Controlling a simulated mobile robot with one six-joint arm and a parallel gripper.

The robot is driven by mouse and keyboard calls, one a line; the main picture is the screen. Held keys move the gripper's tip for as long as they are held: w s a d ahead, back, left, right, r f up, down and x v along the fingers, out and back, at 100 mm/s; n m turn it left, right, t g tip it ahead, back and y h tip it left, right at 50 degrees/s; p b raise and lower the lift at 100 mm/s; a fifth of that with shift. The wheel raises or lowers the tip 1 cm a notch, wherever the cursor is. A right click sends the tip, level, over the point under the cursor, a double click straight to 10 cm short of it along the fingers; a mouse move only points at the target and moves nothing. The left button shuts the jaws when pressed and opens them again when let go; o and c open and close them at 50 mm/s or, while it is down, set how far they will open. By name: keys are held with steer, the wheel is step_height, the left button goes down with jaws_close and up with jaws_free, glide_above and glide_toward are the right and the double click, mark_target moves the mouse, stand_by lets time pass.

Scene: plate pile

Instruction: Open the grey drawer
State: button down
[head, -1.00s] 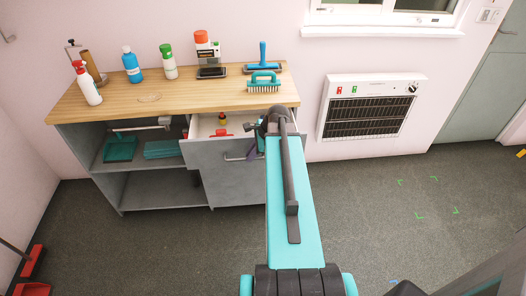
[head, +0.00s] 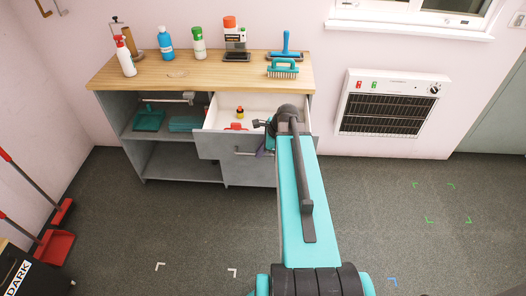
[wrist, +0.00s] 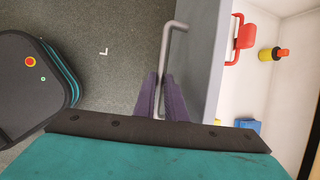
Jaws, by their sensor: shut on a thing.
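The grey drawer (head: 212,146) sticks out of the cabinet under the worktop, with its white inside showing. Its bar handle (wrist: 176,42) runs along the grey front (wrist: 206,50) in the wrist view. My gripper (wrist: 164,98) is shut on the handle, with a purple finger on each side of the bar. In the head view my arm hides most of the gripper (head: 263,149) and the right end of the drawer front. Inside the drawer lie a red item (wrist: 241,36), a yellow and red item (wrist: 270,54) and a blue item (wrist: 247,124).
The wooden worktop (head: 205,73) holds several bottles and brushes. Open shelves (head: 180,160) lie left of the drawer. A wall heater (head: 388,103) hangs at the right. Red-headed brooms (head: 60,213) and a dark box (head: 30,275) stand at the left. The floor before the cabinet is clear.

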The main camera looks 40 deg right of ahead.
steer(key=shift+w+a, duration=0.1)
steer(key=c, duration=1.8)
jaws_free()
steer(key=shift+r, duration=0.15)
steer(key=shift+b+v, duration=1)
steer(key=shift+v, duration=5.85)
